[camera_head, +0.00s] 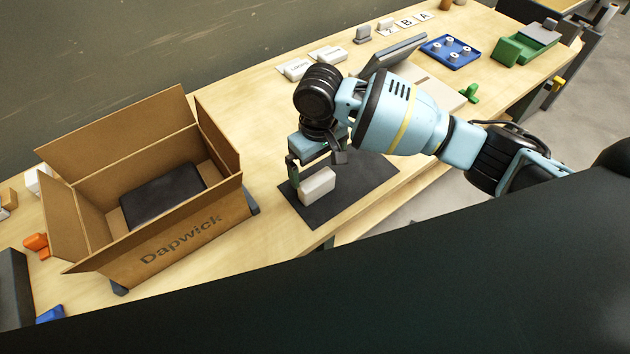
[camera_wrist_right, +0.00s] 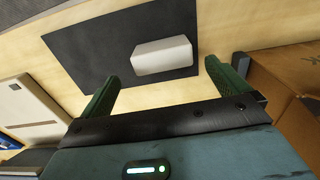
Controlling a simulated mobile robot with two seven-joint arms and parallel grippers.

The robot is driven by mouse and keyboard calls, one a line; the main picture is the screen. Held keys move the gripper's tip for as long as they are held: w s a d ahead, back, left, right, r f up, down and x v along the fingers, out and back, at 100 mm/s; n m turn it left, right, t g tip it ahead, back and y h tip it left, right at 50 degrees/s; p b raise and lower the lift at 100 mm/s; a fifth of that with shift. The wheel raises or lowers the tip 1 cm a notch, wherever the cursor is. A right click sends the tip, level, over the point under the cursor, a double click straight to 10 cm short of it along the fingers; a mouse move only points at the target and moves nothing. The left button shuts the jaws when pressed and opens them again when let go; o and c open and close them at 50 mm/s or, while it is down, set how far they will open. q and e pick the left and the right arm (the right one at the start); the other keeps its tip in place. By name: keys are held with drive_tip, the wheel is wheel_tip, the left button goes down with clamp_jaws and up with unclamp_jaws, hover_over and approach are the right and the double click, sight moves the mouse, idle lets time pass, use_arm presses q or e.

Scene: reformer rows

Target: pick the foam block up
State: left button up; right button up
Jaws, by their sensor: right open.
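The foam block (camera_head: 317,185) is a small white rounded block lying on a dark mat (camera_head: 372,182) on the wooden table. My right gripper (camera_head: 314,168) is open just above and beside the block in the head view. In the right wrist view the foam block (camera_wrist_right: 162,56) lies beyond the two green fingers of my right gripper (camera_wrist_right: 170,82), roughly between their lines, with nothing held. The mat also shows there (camera_wrist_right: 100,50). My left gripper is not in view.
An open cardboard box (camera_head: 185,245) marked "Dapwick", with a dark item (camera_head: 160,195) inside, stands left of the mat. A blue tray (camera_head: 450,50) with several small pieces and a green holder (camera_head: 515,48) sit at the far right. Bare table lies between box and mat.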

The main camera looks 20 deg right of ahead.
sight(317, 179)
wheel_tip(317, 179, down, 2)
drive_tip(key=shift+f, duration=0.45)
drive_tip(key=shift+a+f+b, duration=0.15)
drive_tip(key=shift+f+b, duration=0.15)
drive_tip(key=shift+f, duration=2.05)
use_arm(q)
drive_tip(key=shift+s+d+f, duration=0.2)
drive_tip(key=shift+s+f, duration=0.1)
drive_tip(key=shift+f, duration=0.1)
use_arm(e)
drive_tip(key=shift+c, duration=0.3)
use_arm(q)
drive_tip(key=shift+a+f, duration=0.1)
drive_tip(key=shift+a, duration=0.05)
use_arm(e)
drive_tip(key=c, duration=0.8)
drive_tip(key=shift+r, duration=0.1)
